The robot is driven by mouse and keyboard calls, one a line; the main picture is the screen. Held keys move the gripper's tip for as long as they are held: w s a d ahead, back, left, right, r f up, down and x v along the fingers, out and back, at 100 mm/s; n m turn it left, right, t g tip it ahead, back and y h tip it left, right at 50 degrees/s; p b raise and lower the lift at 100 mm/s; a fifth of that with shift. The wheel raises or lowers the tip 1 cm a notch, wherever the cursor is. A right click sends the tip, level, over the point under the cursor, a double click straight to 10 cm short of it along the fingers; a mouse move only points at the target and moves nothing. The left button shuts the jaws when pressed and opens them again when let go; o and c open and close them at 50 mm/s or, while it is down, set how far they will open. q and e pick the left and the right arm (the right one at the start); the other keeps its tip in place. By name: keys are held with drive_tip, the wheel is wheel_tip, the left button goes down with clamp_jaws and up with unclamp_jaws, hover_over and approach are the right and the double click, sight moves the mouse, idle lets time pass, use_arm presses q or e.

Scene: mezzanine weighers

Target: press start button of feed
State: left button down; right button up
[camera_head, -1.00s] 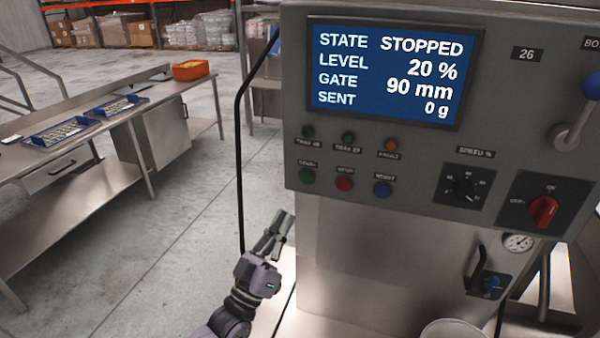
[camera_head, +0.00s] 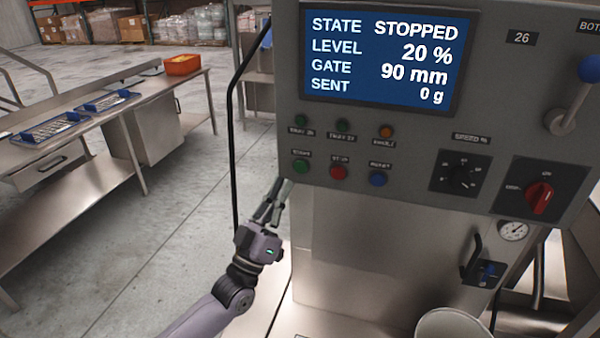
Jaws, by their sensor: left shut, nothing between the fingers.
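The grey control panel (camera_head: 410,140) fills the right half of the head view. Its display (camera_head: 385,60) reads STATE STOPPED, LEVEL 20 %, GATE 90 mm, SENT 0 g. The green start button (camera_head: 301,166) is at the left of the lower row, with the red stop button (camera_head: 339,172) and a blue button (camera_head: 378,179) to its right. My left gripper (camera_head: 278,190) is shut and empty. Its fingers point up, a little below and left of the green button in the picture; I see no contact with it. My right gripper is not in view.
A speed knob (camera_head: 461,177), a red rotary switch (camera_head: 540,197) and a blue-knobbed lever (camera_head: 575,100) are on the panel's right. A steel table (camera_head: 75,185) with blue trays stands at left, with open floor between.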

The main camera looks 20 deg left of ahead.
sight(300, 167)
use_arm(q)
drive_tip(key=shift+w+d+b, duration=0.1)
drive_tip(key=shift+w+b, duration=1)
drive_tip(key=shift+w, duration=1.3)
drive_tip(key=shift+w+b, duration=0.35)
drive_tip(key=shift+w, duration=0.05)
drive_tip(key=shift+w+b, duration=0.35)
drive_tip(key=shift+w, duration=0.05)
drive_tip(key=shift+s, duration=0.1)
idle(0.4)
drive_tip(key=shift+s+p, duration=0.45)
drive_tip(key=shift+s, duration=0.3)
